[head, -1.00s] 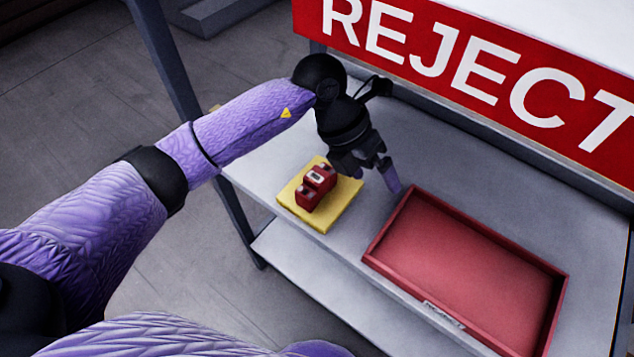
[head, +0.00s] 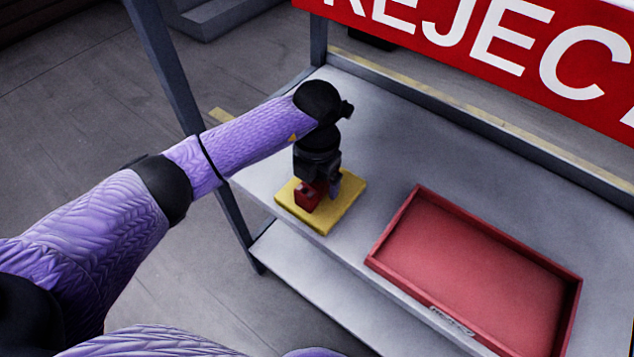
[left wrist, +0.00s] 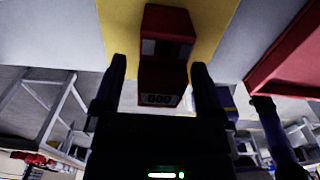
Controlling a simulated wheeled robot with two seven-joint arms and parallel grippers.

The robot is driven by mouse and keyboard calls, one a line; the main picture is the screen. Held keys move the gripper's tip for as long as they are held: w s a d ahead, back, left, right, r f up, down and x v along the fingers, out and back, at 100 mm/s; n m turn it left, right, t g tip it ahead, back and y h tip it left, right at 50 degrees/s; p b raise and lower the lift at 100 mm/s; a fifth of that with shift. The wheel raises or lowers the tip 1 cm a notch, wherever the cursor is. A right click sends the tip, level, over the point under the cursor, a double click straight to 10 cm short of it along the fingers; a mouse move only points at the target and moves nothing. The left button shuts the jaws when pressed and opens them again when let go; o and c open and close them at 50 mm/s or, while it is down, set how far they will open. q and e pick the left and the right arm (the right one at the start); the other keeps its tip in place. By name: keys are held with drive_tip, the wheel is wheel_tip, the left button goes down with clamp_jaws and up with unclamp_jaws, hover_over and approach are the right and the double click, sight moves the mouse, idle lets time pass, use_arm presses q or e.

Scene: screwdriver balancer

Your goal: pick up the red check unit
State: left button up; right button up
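The red check unit (head: 306,198) sits on a yellow pad (head: 331,219) at the left part of the shelf. My left gripper (head: 322,188) is down over it and hides part of it. In the left wrist view the red unit (left wrist: 166,45), with a dark label on one face, lies between the two fingers of my left gripper (left wrist: 158,82). The fingers are apart, with a gap visible at the left finger; contact at the right one is unclear. My right gripper is not in view.
An empty red tray (head: 470,265) stands on the grey shelf to the right of the pad, with bare shelf between them. A red REJECT sign (head: 500,40) hangs above the back.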

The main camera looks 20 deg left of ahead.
use_arm(q)
clamp_jaws()
